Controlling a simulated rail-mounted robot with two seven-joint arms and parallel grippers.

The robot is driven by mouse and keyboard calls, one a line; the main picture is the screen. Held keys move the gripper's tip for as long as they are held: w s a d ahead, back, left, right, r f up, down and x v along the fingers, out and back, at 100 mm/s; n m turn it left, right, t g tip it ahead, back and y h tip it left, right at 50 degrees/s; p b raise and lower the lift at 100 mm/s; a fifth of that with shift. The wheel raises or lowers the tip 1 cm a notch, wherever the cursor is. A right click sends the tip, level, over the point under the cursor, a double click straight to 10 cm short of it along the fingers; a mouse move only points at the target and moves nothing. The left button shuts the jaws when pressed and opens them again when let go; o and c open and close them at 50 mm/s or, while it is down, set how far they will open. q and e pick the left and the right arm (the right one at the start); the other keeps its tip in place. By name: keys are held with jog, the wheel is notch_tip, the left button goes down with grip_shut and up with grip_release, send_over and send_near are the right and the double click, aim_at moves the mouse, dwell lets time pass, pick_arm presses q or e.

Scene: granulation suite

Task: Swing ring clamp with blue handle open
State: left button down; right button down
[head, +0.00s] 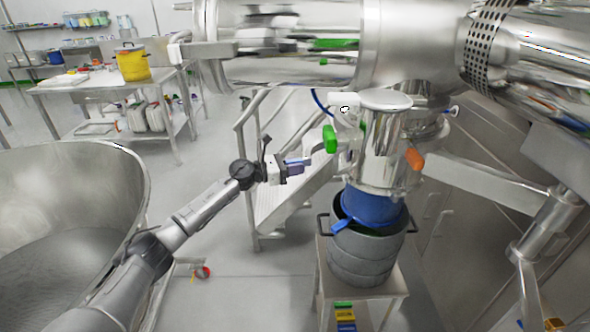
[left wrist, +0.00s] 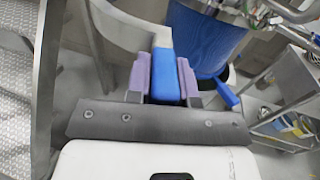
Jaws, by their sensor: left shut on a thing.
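My left gripper (head: 301,166) reaches in from the left and stands just left of the steel outlet cylinder (head: 380,150). In the left wrist view its purple pads (left wrist: 163,78) are shut on the blue handle (left wrist: 166,75) of the ring clamp. A pale curved metal band (left wrist: 118,28) runs up and left from the handle. In the head view a grey curved piece (head: 322,153) spans between the gripper and the cylinder. The blue handle is mostly hidden there by the fingers. I cannot tell how far the ring is swung. My right gripper is not in view.
A green handle (head: 330,139) and an orange handle (head: 415,158) sit on the cylinder. Below, a blue sleeve (head: 374,208) enters a grey drum (head: 362,258) on a stand. Steps with railings (head: 279,190) are behind my gripper. A large steel bowl (head: 70,225) fills the left.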

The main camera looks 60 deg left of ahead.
pick_arm(q)
jog(key=shift+a+f, duration=0.1)
jog(key=shift+f, duration=0.1)
jog(key=c, duration=1.3)
grip_release()
jog(key=shift+c, duration=0.2)
jog(key=o, duration=0.3)
jog(key=shift+w+a+r, duration=0.15)
jog(key=shift+r, duration=0.05)
jog(key=shift+o, duration=0.2)
jog(key=shift+v, duration=0.8)
jog(key=shift+p+v, duration=0.3)
jog(key=shift+v, duration=2.7)
